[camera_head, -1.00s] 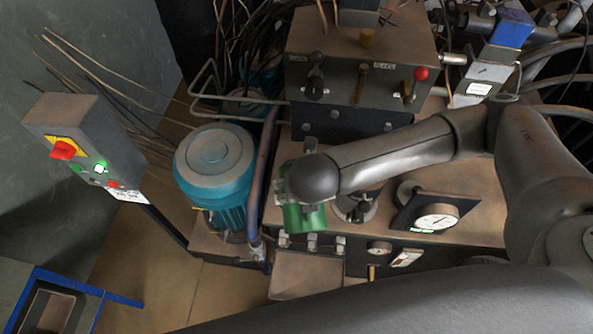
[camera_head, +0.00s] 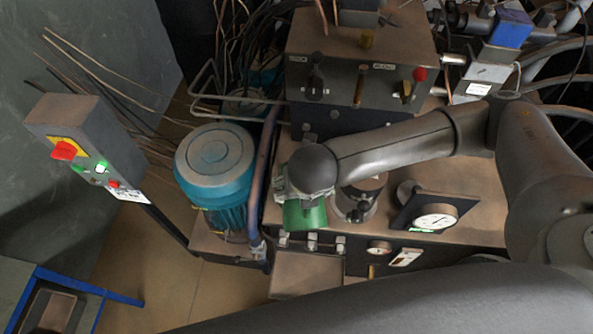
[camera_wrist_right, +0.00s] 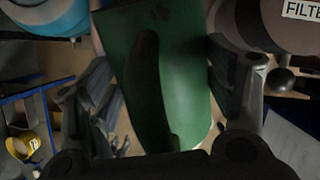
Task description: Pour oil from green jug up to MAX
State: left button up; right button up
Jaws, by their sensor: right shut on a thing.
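The green jug (camera_head: 305,215) is in my right gripper, over the front of the machine's brown top, just right of the teal motor. In the right wrist view the jug (camera_wrist_right: 185,75) fills the middle, with one finger on each side of it. My right gripper (camera_wrist_right: 165,100) is shut on the jug. In the head view my wrist covers the gripper and the jug's upper part. A dark round filler fitting (camera_head: 358,200) stands right beside the jug. The MAX mark and any oil level cannot be made out. My left gripper is not in view.
The teal motor (camera_head: 215,165) stands close to the left of the jug. A round gauge (camera_head: 436,217) sits to the right on the machine top. A lever box (camera_head: 360,65) is behind. A control box (camera_head: 88,145) with a red switch stands at left.

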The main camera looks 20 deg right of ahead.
aim_at(295, 219)
jog(key=shift+r, duration=0.1)
jog(key=shift+s+a+f+t+b, duration=0.1)
jog(key=shift+s+f+t+b, duration=0.15)
jog(key=shift+f+b, duration=0.2)
jog(key=shift+s+a+f+t+b, duration=0.1)
jog(key=shift+s+f+t+b, duration=0.15)
jog(key=shift+f+b, duration=0.15)
jog(key=shift+s+r+t, duration=0.1)
jog(key=shift+r+t, duration=0.1)
jog(key=shift+t, duration=0.2)
jog(key=shift+s+t, duration=0.25)
jog(key=shift+t, duration=0.15)
jog(key=f+t+b, duration=0.1)
jog(key=f+b, duration=0.1)
jog(key=b, duration=0.1)
jog(key=shift+s+t, duration=0.3)
jog(key=shift+t, duration=0.1)
jog(key=shift+w+r+t+h, duration=0.1)
jog(key=shift+r+t+h, duration=0.2)
jog(key=shift+r, duration=0.05)
jog(key=shift+r, duration=0.1)
jog(key=shift+f, duration=0.2)
jog(key=shift+s+t, duration=0.3)
jog(key=shift+t, duration=0.2)
